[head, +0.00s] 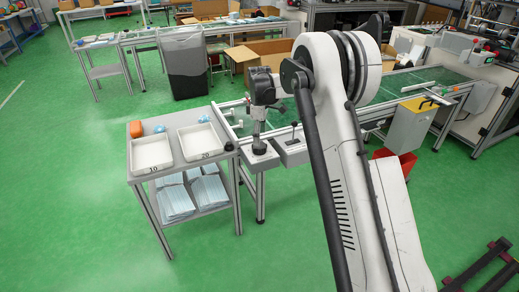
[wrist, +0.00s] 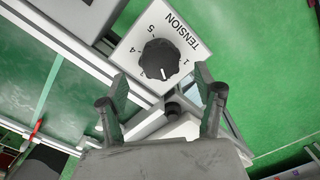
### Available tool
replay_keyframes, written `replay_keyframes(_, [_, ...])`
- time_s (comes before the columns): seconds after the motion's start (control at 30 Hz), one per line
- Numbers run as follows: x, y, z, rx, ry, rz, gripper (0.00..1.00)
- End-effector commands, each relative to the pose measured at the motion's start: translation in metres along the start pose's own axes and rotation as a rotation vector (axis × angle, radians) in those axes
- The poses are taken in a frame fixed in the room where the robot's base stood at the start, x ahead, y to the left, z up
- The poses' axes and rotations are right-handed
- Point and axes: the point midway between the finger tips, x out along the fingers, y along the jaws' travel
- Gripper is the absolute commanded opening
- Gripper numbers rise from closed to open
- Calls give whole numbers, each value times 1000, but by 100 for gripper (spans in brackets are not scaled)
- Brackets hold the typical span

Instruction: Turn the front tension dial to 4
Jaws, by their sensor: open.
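The tension dial (wrist: 159,58) is a black scalloped knob on a white panel (wrist: 135,38) marked TENSION. Its short white mark points toward the bottom of the wrist picture. The 4 and 5 are printed at the dial's left and upper left, the 1 at its right. My gripper (wrist: 162,82) is open, its two fingers apart on either side below the dial in that view, with nothing between them. In the head view my gripper (head: 258,133) points down just above the dial (head: 259,147). I cannot tell whether it touches the knob.
A grey box with a lever (head: 293,141) stands right beside the dial's box. A cart with two white trays (head: 152,152) and an orange object (head: 136,129) is to the left. A conveyor (head: 390,88) runs behind. Green floor is free at the front left.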

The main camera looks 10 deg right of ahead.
Motion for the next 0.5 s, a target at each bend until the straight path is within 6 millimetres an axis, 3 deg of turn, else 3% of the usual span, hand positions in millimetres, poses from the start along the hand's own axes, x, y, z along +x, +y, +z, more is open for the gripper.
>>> replay_keyframes(0.2, [38, 0, 0, 0, 0, 0, 66])
replay_keyframes(0.5, [57, 0, 0, 0, 0, 0, 66])
